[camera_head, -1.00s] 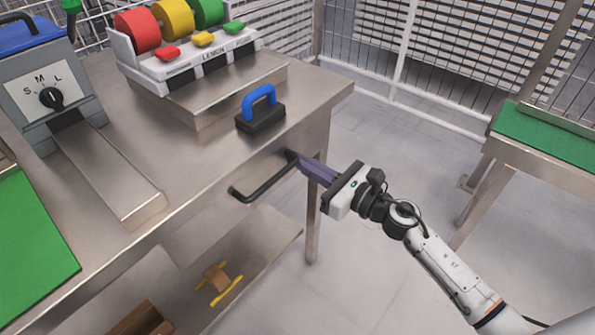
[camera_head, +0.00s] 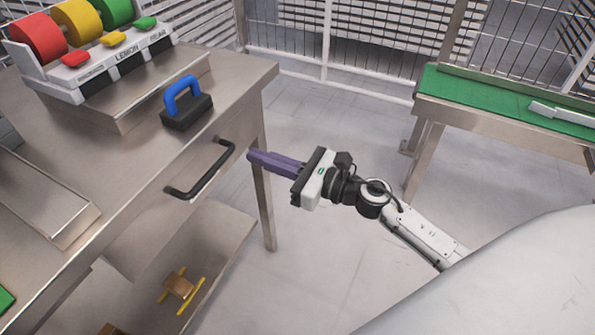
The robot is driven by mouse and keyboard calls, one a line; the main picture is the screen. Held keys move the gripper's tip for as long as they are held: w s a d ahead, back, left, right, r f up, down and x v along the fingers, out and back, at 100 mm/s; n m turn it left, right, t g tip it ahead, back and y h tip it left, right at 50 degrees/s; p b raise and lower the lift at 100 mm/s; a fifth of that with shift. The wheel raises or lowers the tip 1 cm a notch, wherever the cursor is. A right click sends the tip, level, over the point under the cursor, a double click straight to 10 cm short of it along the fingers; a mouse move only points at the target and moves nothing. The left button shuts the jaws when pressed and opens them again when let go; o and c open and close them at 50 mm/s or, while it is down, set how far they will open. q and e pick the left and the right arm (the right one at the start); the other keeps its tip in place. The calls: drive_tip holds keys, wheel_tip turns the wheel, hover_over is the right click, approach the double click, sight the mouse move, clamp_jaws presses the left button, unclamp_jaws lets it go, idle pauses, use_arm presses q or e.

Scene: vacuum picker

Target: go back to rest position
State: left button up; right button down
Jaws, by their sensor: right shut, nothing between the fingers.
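My right gripper (camera_head: 251,157) has purple fingers pressed together with nothing between them. It hangs in free air to the right of the steel table, near the table's right front leg. The black drawer handle (camera_head: 204,172) is on the table's front, just left of the fingertips, and a gap separates them. A black vacuum picker with a blue handle (camera_head: 184,99) stands on the table top (camera_head: 122,158) near its right edge. My left gripper is out of view.
A dispenser with red, yellow and green rolls (camera_head: 103,58) stands at the back left. A lower shelf (camera_head: 222,226) holds a wooden piece with yellow bars (camera_head: 181,288). A green-topped table (camera_head: 480,101) stands at the right before a mesh fence (camera_head: 350,40). The floor (camera_head: 310,255) between the tables is clear.

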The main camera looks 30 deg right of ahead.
use_arm(q)
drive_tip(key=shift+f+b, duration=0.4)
drive_tip(key=shift+b, duration=0.1)
use_arm(e)
drive_tip(key=v, duration=0.8)
